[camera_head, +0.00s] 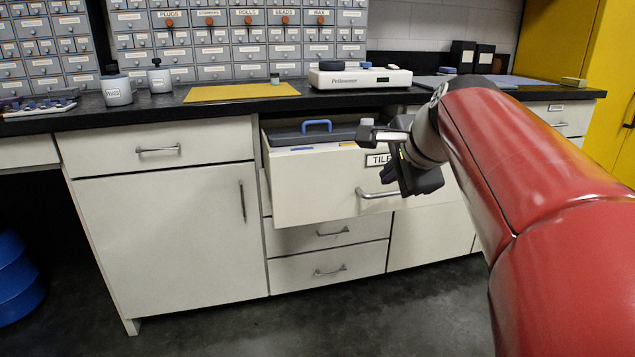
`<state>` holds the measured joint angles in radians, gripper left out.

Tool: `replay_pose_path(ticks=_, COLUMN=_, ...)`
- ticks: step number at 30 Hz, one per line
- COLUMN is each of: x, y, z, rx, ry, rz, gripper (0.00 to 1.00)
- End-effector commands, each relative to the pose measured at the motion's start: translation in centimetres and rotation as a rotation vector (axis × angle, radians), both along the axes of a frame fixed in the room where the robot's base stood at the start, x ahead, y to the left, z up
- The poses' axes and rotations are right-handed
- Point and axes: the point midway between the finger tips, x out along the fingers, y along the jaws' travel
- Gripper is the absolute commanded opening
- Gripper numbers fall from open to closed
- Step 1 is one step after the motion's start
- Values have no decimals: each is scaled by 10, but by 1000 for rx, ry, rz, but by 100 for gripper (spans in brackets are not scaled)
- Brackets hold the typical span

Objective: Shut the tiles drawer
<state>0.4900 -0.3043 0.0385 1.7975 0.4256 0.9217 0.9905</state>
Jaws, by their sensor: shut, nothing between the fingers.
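The tiles drawer (310,190) is pulled out from the cabinet under the black counter. Its front carries a label, partly hidden by my gripper, that reads "TILE", and a metal bar handle (376,193). Inside it lie a dark case with a blue handle (316,127) and some pale flat items. My gripper (368,134) is shut and empty. It is at the upper right of the drawer front, by the label, with the fingers pointing left near the top edge. I cannot tell whether it touches the drawer.
Two shut drawers (322,236) lie below the open one. The black counter (150,104) holds jars, a yellow mat (240,92) and a white Fellowes device (359,77). A yellow cabinet (570,50) stands at right. Floor in front is clear.

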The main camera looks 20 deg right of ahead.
Motion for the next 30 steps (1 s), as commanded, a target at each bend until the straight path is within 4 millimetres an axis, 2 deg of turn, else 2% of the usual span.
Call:
replay_pose_path(ticks=5, x=16, y=0, z=-15, rx=6, ry=2, rz=-3, gripper=0)
replay_pose_path(ticks=16, x=72, y=0, z=-68, rx=4, ry=3, rz=-2, gripper=0)
replay_pose_path(ticks=22, x=101, y=0, z=-66, rx=2, ry=0, rz=-1, gripper=0)
replay_pose_path(ticks=30, x=112, y=0, z=-66, rx=1, ry=-1, rz=-2, gripper=0)
